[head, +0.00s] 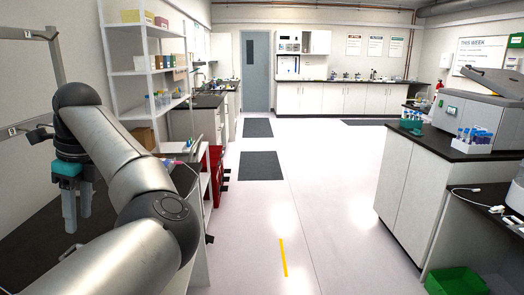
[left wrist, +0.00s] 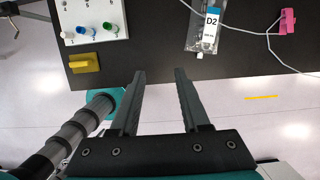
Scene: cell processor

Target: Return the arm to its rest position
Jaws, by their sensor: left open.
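My left gripper (head: 77,212) hangs over the dark bench at the left of the head view, at the end of my grey left arm (head: 125,165). In the left wrist view its two dark fingers (left wrist: 158,78) are apart with nothing between them. They point towards the edge of a dark bench top (left wrist: 150,58). My right gripper is in neither view.
In the left wrist view, a bag labelled D2 (left wrist: 209,28), a white rack (left wrist: 90,20) with coloured caps, a yellow block (left wrist: 83,63) and a pink clip (left wrist: 288,21) on a cable lie on the bench. White shelves (head: 150,73) stand behind my arm. The middle floor (head: 275,200) is clear.

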